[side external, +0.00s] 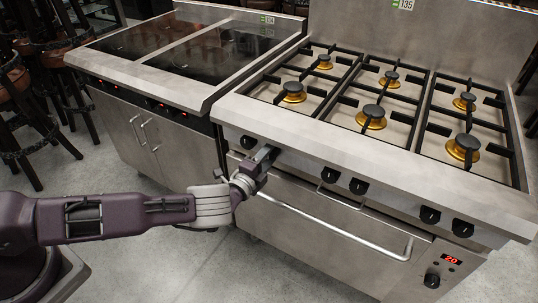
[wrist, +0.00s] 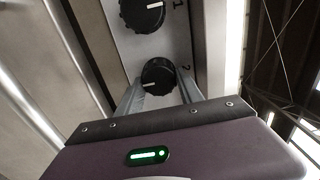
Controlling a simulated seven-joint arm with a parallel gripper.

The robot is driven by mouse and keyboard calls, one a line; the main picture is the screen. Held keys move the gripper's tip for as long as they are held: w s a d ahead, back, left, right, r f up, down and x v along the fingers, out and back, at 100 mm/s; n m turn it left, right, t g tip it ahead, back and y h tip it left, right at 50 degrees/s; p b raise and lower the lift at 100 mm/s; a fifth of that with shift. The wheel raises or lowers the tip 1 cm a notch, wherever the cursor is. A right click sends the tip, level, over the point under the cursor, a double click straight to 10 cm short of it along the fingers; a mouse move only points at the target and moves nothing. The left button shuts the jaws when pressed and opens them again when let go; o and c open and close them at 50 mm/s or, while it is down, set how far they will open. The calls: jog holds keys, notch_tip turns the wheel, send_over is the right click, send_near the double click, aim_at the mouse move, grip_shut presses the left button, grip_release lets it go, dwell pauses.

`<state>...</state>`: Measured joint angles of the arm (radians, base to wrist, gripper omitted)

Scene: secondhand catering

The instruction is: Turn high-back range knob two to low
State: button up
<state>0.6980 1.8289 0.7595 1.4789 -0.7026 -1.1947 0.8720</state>
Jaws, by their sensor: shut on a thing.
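The high-back range (side external: 400,160) fills the right of the side view, with black knobs along its front panel. In the wrist view, knob two (wrist: 158,73) has a "2" beside it and a short white mark on its lower left part. My gripper (wrist: 160,92) is shut on knob two, with one finger on each side of it. In the side view my gripper (side external: 264,158) is at the front panel and mostly hides this knob. Knob one (wrist: 142,14) is next to it, above in the wrist view.
In the side view, several more knobs (side external: 358,186) line the panel to the right. The oven door handle (side external: 335,228) runs below my gripper. A flat-topped cooker (side external: 140,95) stands at the left. Grey floor (side external: 160,240) is open in front.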

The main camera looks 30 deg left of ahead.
dwell(0.4)
jog(key=o, duration=1.4)
jog(key=shift+s, duration=0.1)
